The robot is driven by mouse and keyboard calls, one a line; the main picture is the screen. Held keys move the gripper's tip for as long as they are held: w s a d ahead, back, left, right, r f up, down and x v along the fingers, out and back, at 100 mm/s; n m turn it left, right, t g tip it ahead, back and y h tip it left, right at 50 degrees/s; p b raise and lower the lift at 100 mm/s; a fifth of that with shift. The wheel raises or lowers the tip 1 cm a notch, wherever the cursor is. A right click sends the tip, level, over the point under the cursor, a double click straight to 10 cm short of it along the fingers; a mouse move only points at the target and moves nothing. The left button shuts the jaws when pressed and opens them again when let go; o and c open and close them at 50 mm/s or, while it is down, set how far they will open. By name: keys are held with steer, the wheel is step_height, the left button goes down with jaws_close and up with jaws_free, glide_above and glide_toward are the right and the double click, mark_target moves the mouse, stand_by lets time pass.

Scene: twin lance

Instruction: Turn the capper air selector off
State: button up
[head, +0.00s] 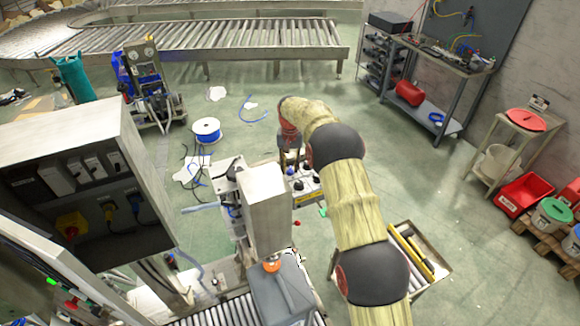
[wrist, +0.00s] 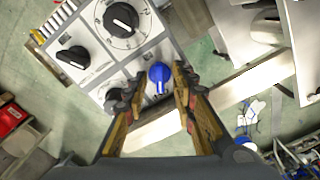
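A pale control panel (wrist: 95,42) carries black rotary knobs and one blue knob. A large black knob (wrist: 121,19) sits on a dial at the top, a second black knob (wrist: 73,58) is at the left, and a third is partly hidden by my left finger. The blue knob (wrist: 159,76) shows between the fingers of my gripper (wrist: 156,88), which is open; I see no contact. Labels are too small to read, so I cannot tell which knob is the capper air selector. In the head view the panel (head: 306,188) lies below my gripper (head: 290,160), largely hidden.
A metal column (head: 266,205) stands close left of the panel. A grey box (head: 282,297) with an orange knob is in front. A tray with yellow tools (head: 420,250) is at right.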

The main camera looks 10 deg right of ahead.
mark_target(290, 169)
steer(key=shift+r, duration=0.1)
step_height(290, 169, up, 12)
stand_by(0.5)
